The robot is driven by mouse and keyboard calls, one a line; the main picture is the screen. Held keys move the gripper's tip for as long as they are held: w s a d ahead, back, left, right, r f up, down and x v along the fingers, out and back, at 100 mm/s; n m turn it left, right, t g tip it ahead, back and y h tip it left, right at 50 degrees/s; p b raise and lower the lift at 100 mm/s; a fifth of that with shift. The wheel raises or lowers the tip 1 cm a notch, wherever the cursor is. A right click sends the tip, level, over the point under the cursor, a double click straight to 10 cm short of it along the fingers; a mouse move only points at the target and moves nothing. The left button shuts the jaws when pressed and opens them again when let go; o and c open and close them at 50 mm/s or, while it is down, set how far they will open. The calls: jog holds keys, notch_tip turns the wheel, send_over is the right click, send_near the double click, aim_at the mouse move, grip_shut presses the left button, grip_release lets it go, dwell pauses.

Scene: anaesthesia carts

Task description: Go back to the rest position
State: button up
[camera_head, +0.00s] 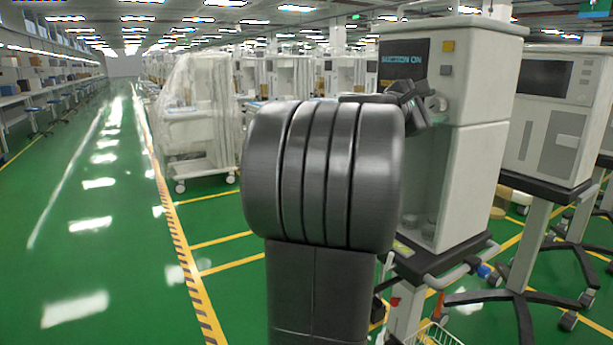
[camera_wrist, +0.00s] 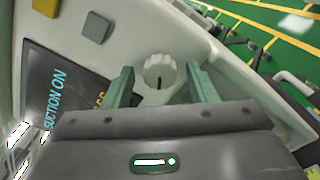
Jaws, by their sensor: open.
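My gripper (camera_wrist: 163,88) is open in the wrist view, with one finger on either side of a white ribbed knob (camera_wrist: 158,71) on the cart's front panel. The fingers look apart from the knob; the exact gap in depth I cannot tell. A dark screen (camera_wrist: 62,88) beside the knob reads "SUCTION ON". In the head view the cart (camera_head: 465,130) stands right of centre, with its screen (camera_head: 404,60) lit. My arm covers the middle of that view. The gripper end shows only partly, by the cart's front below the screen.
A second cart (camera_head: 548,115) stands close on the right. A plastic-covered cart (camera_head: 198,120) stands behind on the left. The green aisle (camera_head: 90,230) on the left is clear.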

jog(key=n+p, duration=0.4)
jog(key=p, duration=0.1)
jog(key=shift+r, duration=0.15)
jog(key=n+p, duration=0.3)
jog(key=p, duration=0.2)
jog(key=shift+s+n, duration=0.1)
jog(key=shift+n, duration=0.2)
jog(key=v, duration=0.5)
jog(key=shift+s+a+f+b, duration=0.25)
jog(key=shift+a+b, duration=0.1)
